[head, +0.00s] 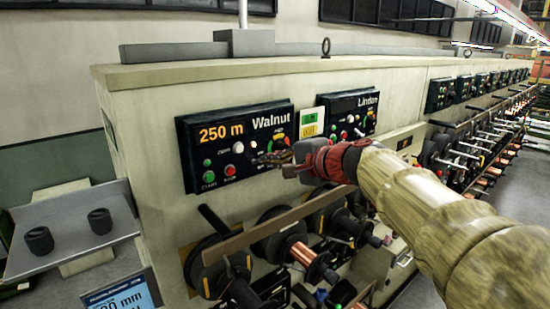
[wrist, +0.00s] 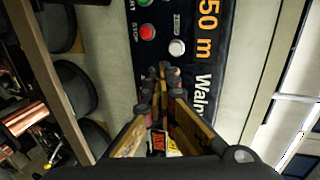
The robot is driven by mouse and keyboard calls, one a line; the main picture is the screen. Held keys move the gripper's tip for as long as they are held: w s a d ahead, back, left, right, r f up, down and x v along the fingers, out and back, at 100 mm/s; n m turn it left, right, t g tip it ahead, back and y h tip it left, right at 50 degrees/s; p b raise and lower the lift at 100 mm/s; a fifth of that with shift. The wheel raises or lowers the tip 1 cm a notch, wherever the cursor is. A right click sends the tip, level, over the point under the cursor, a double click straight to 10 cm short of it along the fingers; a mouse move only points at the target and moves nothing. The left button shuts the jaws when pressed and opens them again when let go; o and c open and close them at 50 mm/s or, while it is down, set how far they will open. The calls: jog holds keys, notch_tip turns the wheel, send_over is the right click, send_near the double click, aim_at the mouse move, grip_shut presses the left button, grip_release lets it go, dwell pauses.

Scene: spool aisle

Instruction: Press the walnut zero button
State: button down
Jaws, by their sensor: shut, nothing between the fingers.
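The Walnut panel (head: 225,128) is a dark box on the machine front, with an orange "250 m" readout. Its white zero button (head: 238,147) sits right of the word "ZERO"; in the wrist view the white button (wrist: 177,48) shows beside that label, just beyond the fingers. My gripper (head: 256,161) is shut and empty, in front of the panel's lower right part. In the wrist view the fingertips (wrist: 163,72) are together, a little below the white button in the picture. They do not cover it, and I cannot tell the gap to the panel face.
The red stop button (head: 230,170) and green start button (head: 209,176) sit below the zero button. Spools (head: 314,262) and a bar lie below.

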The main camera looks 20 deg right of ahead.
jog(key=p, duration=0.2)
send_near(242, 153)
jog(key=x, duration=0.5)
jog(key=shift+f, duration=0.25)
jog(key=shift+w+a+f+b, duration=0.1)
jog(key=shift+w+a+b, duration=0.05)
jog(key=shift+w+b, duration=0.5)
